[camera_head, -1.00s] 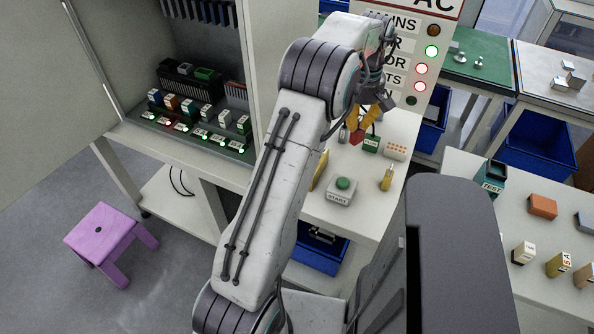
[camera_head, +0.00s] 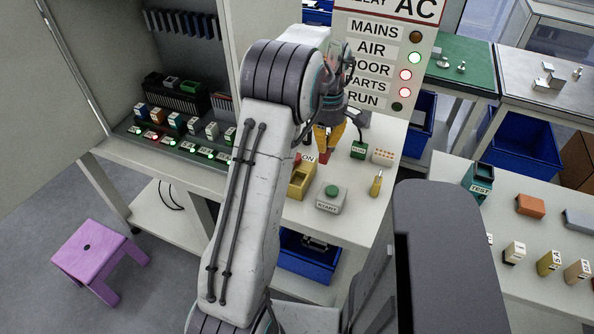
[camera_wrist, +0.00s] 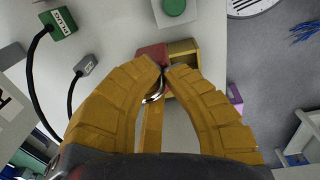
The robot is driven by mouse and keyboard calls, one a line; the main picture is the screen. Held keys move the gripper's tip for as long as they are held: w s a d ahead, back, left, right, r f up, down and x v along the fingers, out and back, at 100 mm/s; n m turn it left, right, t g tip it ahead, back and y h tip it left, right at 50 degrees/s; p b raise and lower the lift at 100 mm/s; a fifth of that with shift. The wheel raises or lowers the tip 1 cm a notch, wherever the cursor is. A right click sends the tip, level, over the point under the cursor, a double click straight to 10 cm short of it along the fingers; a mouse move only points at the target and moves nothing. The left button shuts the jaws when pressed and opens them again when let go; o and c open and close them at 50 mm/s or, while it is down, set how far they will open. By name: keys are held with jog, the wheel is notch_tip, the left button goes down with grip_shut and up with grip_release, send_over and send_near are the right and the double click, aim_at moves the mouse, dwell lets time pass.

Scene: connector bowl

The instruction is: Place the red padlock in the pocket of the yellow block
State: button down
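My gripper (camera_head: 329,137) points down over the white bench, its yellow fingers closed on the red padlock (camera_head: 324,157). In the wrist view the fingertips (camera_wrist: 161,68) meet at the padlock's silver shackle (camera_wrist: 153,92), and the red body (camera_wrist: 151,53) hangs beyond them. The yellow block (camera_head: 301,183) stands on the bench, left of and below the padlock in the head view. In the wrist view the yellow block (camera_wrist: 184,46) appears right beside the padlock. I cannot tell whether they touch. The block's pocket is partly visible in the head view.
A grey START box with a green button (camera_head: 331,198) stands close to the block's right. A green plug (camera_head: 359,150), a beige dotted piece (camera_head: 382,156) and a small brass piece (camera_head: 376,185) lie further right. A cabinet (camera_head: 181,135) with lit modules borders the left.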

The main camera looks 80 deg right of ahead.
jog(key=shift+w+a+f+p, duration=0.15)
jog(key=shift+w+a+f, duration=0.25)
jog(key=shift+w+f, duration=0.9)
jog(key=shift+w+a+f+p, duration=0.15)
jog(key=shift+w+a+f, duration=0.2)
jog(key=shift+w+f, duration=0.85)
jog(key=shift+w+a+f+p, duration=0.15)
jog(key=shift+w+a+f, duration=0.25)
jog(key=shift+w+f, duration=0.9)
jog(key=shift+s+f, duration=0.4)
jog(key=shift+f, duration=0.15)
jog(key=c, duration=1.4)
grip_release()
notch_tip(320, 180, up, 12)
jog(key=shift+a+r, duration=0.1)
jog(key=shift+r, duration=0.1)
